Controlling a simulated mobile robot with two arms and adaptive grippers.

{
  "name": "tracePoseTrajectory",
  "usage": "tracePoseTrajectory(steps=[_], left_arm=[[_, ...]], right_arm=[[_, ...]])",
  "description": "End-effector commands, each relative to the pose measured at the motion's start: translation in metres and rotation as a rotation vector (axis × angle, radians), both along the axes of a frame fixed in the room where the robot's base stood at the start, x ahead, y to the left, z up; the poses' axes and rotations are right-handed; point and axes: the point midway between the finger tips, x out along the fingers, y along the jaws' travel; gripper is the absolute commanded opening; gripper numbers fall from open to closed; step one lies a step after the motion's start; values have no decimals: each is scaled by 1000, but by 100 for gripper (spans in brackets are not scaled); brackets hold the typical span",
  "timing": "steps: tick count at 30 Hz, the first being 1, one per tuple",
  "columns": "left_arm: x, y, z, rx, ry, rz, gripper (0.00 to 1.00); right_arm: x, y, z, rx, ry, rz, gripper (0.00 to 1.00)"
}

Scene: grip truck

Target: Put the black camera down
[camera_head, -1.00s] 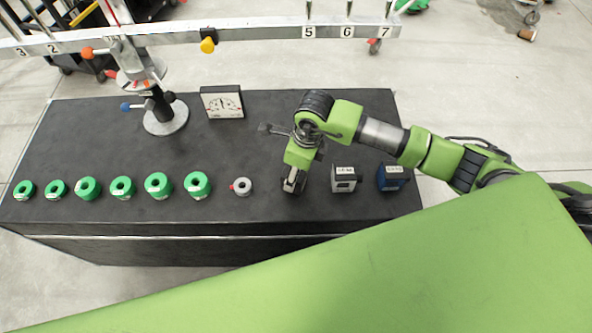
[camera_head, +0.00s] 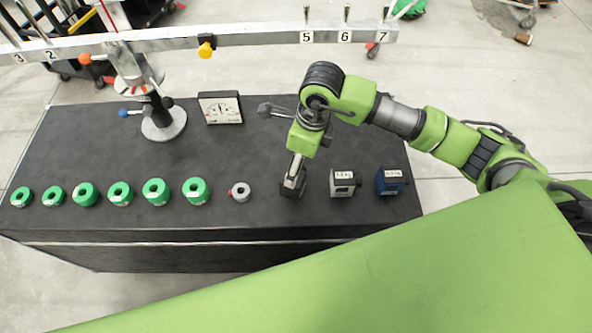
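The black camera (camera_head: 292,188), a small dark block, stands near the front edge of the black table (camera_head: 120,228). It is to the right of the grey ring and to the left of the grey box. My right gripper (camera_head: 295,173), on the arm from the right, points down at the camera, its pale fingers at the block's top in the picture. Whether the fingers still touch it or are spread is too small to tell. My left gripper is not in view.
Several green rings (camera_head: 121,194) and a grey ring (camera_head: 240,192) stand in a row to the left. A grey box (camera_head: 343,184) and a blue box (camera_head: 390,182) stand to the right. Behind are a dial panel (camera_head: 221,108) and a numbered beam (camera_head: 260,36) on a stand.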

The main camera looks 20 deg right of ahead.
Motion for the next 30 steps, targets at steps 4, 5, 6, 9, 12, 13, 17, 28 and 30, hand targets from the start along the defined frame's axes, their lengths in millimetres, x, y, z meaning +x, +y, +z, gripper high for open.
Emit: tracePoseTrajectory(steps=[4, 5, 6, 9, 12, 13, 17, 28, 30], left_arm=[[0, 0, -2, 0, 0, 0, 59], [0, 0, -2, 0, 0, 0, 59], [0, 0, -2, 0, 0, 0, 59], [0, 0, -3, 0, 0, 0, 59], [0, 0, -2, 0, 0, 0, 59], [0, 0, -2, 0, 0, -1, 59], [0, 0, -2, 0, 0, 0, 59], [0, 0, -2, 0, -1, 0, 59], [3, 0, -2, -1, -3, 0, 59]], right_arm=[[-2, -3, 25, 0, -3, 1, 70], [-2, -3, 29, 0, -3, 1, 70], [-3, -4, 33, -1, -2, 1, 70], [-4, -5, 39, 0, 0, 1, 70], [-4, -5, 41, -1, 1, 1, 70], [-4, -5, 41, -1, 1, 1, 70], [-4, -5, 41, -1, 1, 1, 70], [-4, -5, 41, -1, 1, 1, 70], [-4, -5, 41, -1, 1, 1, 70]])
